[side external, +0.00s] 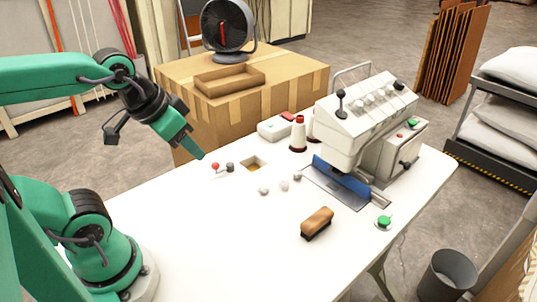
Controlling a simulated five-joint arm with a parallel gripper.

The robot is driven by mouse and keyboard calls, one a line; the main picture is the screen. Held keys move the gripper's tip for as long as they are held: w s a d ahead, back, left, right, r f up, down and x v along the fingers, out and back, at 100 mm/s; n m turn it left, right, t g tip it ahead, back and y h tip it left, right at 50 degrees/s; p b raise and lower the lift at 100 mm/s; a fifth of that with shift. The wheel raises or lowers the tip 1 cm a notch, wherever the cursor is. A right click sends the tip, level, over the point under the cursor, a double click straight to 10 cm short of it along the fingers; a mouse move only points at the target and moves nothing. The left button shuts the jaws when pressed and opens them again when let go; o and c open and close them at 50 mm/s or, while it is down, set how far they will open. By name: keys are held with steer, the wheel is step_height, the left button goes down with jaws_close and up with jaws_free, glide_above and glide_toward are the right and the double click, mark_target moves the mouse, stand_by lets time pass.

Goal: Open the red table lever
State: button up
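The red table lever (215,166) is a small red knob beside a dark grey pivot on the white table, left of a square opening (246,159) in the tabletop. Something brown shows inside the opening. My gripper (201,156) comes in from the upper left, with its green fingertip tilted downward. In the picture the tip is just above and left of the red knob, with a small gap between them. Only one finger outline is clear, so I cannot tell whether the jaws are apart. Nothing is visible in the gripper.
Small pale tufts (284,185) lie on the table (190,240) near the opening. A wooden brush (317,222), a green button (383,221), thread spools (298,135) and a white sewing machine (365,115) stand to the right. A large cardboard box (285,85) is behind. The front table is clear.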

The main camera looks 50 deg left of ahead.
steer(key=shift+o, duration=0.8)
steer(key=m+g, duration=0.5)
steer(key=m, duration=0.1)
glide_above(215, 165)
steer(key=f, duration=1.4)
steer(key=shift+w+f, duration=0.15)
steer(key=shift+w, duration=0.05)
steer(key=shift+a+f+m+g, duration=0.3)
steer(key=shift+a+f+m, duration=0.1)
steer(key=shift+f, duration=0.1)
steer(key=shift+f, duration=3.9)
